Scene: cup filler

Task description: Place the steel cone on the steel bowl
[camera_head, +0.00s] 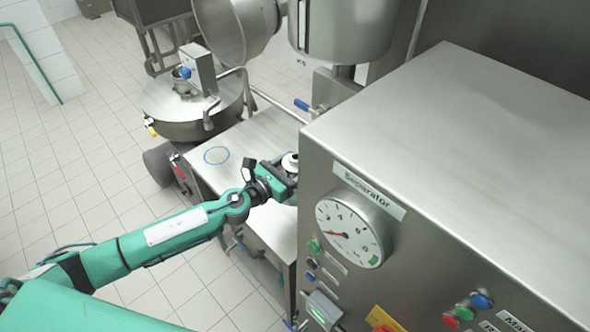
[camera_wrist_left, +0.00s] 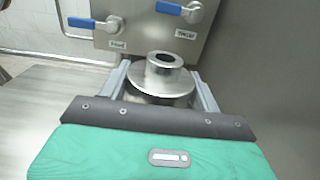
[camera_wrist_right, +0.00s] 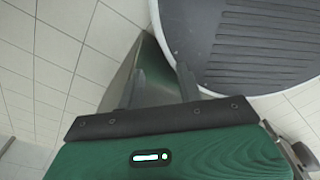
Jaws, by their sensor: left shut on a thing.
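The steel cone (camera_wrist_left: 163,72) shows in the left wrist view as a shiny flared piece with a short open neck on top. My left gripper (camera_wrist_left: 160,86) is shut on it, one finger on each side. In the head view my left gripper (camera_head: 287,181) is over the steel table, close to the separator, and the cone's pale top (camera_head: 290,161) just shows beyond it. The cone's lower part is hidden, so I cannot tell whether it touches anything. I cannot pick out the steel bowl with certainty. My right gripper (camera_wrist_right: 160,88) is open and empty in the right wrist view.
The separator (camera_head: 450,130) stands immediately right of my left gripper. The steel table (camera_head: 240,145) has a blue ring mark (camera_head: 216,155) on a clear part. A large lidded kettle (camera_head: 190,105) stands behind left. Blue-handled valves (camera_wrist_left: 180,10) face my left wrist.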

